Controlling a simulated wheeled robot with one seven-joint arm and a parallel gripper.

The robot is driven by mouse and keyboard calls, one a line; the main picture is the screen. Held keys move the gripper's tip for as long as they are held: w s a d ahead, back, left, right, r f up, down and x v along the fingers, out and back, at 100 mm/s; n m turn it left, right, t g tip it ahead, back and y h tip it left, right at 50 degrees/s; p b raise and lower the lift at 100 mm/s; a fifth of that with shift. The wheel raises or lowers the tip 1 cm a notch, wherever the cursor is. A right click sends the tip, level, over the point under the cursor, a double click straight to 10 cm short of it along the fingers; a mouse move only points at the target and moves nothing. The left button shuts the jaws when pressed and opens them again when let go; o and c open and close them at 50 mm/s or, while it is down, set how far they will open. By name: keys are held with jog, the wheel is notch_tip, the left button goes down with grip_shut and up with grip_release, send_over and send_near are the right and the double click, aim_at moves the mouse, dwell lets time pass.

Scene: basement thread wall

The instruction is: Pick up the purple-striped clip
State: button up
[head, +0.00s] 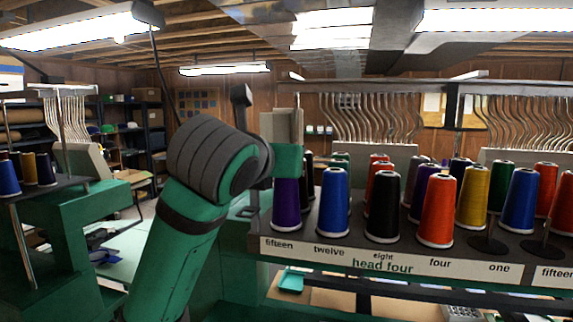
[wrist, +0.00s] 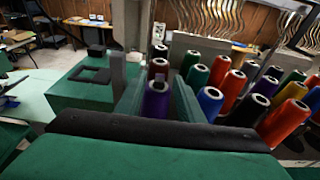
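I cannot make out a purple-striped clip for certain in either view. A purple thread cone (head: 287,208) stands above the "fifteen" label at the left end of the rack, its top hidden behind my gripper (head: 283,150). In the wrist view the purple cone (wrist: 156,104) shows between the fingers of my gripper (wrist: 153,90), which are apart. A small greyish piece (wrist: 162,73) shows at the cone's top; I cannot tell what it is. I see nothing held, and cannot tell whether a finger touches the cone.
The rack (head: 350,254) holds several close-set cones, among them a blue one (head: 334,203), a black one (head: 383,207) and a red one (head: 437,212) to the right. Curved metal thread guides (head: 370,118) rise behind. A green machine body (head: 75,240) stands at left.

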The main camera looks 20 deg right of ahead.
jog(key=shift+w+d+f, duration=0.1)
jog(key=shift+w+d, duration=0.05)
jog(key=shift+w, duration=0.15)
grip_shut()
jog(key=shift+s+r, duration=0.1)
jog(key=shift+r, duration=0.55)
jog(key=s+d+r, duration=0.3)
jog(key=s+r, duration=0.8)
jog(key=s, duration=0.2)
jog(key=shift+s+r, duration=0.3)
jog(key=shift+r, duration=0.1)
